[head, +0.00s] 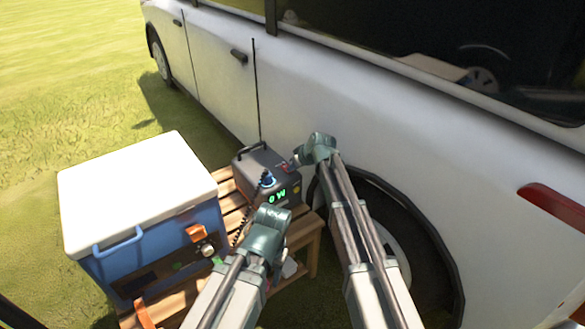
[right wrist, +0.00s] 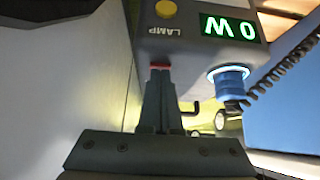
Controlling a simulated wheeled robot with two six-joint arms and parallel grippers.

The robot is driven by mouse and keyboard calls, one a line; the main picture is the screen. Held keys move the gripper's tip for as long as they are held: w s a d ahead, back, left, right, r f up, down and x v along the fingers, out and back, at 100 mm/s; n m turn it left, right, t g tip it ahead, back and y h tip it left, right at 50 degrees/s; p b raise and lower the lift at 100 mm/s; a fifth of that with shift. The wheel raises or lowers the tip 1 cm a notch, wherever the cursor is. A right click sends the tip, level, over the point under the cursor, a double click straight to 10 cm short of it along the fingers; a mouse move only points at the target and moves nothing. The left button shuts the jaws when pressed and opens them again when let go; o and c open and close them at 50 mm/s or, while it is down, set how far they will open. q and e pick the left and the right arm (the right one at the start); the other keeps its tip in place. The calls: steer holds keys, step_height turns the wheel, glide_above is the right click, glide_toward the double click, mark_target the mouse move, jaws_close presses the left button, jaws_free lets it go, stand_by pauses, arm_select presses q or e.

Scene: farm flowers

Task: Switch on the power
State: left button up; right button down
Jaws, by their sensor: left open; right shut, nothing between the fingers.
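A dark grey power unit (head: 254,164) with a top handle stands on a slatted wooden bench beside the van. Its green display (head: 278,196) reads 0 W, and it shows upside down in the right wrist view (right wrist: 228,28). A blue plug (head: 267,179) with a coiled black cord sits in the unit. In the right wrist view, a red switch (right wrist: 159,66) is below the LAMP label. My right gripper (right wrist: 158,90) is shut and empty, its tips at the red switch; I cannot tell whether they press it. My left gripper (head: 269,217) is open in front of the unit.
A blue cooler (head: 152,262) with a white lid (head: 135,185) stands left of the unit on the wooden bench (head: 303,234). A white van (head: 310,90) closes off the back and right, its rear wheel close to my right arm. Open grass lies left.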

steer(key=shift+r, duration=0.15)
steer(key=shift+r+p, duration=0.7)
steer(key=shift+p, duration=0.1)
steer(key=shift+r+p, duration=0.85)
steer(key=s+f+p+v, duration=0.1)
steer(key=p+v, duration=0.7)
steer(key=v, duration=0.3)
steer(key=shift+d+r, duration=0.3)
steer(key=shift+d, duration=0.2)
steer(key=shift+s, duration=0.15)
steer(key=shift+r, duration=0.1)
